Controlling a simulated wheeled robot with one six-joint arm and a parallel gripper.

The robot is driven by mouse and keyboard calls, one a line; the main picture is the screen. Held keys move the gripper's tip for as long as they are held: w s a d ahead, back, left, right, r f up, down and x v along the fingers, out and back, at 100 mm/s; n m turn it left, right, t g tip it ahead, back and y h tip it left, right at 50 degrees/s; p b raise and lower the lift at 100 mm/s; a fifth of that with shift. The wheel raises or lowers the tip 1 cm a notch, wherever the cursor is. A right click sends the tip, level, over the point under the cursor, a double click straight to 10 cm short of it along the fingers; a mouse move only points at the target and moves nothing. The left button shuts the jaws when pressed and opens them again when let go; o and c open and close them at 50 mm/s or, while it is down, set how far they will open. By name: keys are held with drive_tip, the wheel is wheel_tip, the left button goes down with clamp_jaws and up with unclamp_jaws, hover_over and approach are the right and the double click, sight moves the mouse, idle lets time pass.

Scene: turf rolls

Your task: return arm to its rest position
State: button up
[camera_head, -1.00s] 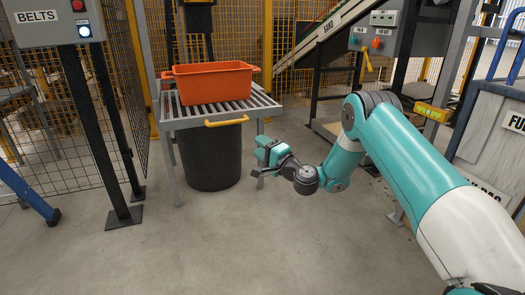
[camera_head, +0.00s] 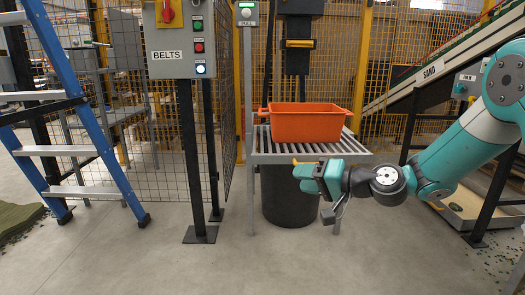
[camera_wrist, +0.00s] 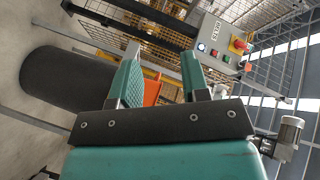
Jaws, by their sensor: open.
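My gripper (camera_head: 306,178) is at the end of my teal and white arm, which reaches in from the right in the head view. It appears in front of the roller stand, over open floor, with its jaws towards the left. In the wrist view my gripper (camera_wrist: 160,78) has its two teal fingers apart with nothing between them. The arm is bent, with the upper links cut off by the right picture edge.
An orange bin (camera_head: 307,122) sits on the roller stand (camera_head: 345,147), with a dark drum (camera_head: 288,203) below. A belts control box (camera_head: 180,42) and blue ladder (camera_head: 75,105) are left. A sand conveyor (camera_head: 440,65) is right. The front floor is clear.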

drive_tip(key=s+a+r+n+g+h, duration=0.2)
drive_tip(key=s+a+r+n+g, duration=0.15)
drive_tip(key=s, duration=0.65)
drive_tip(key=s+d+r+n+g+h+p, duration=0.1)
drive_tip(key=s+d+n+g+h+p, duration=0.2)
drive_tip(key=s, duration=0.9)
drive_tip(key=s+d+r+n+g+h, duration=0.15)
drive_tip(key=s+d+h, duration=0.3)
drive_tip(key=s, duration=0.85)
wheel_tip(320, 180, up, 36)
drive_tip(key=p, duration=3.7)
drive_tip(key=shift+w+r+g+y, duration=0.2)
drive_tip(key=shift+w+g+y, duration=0.15)
drive_tip(key=shift+w+g, duration=0.1)
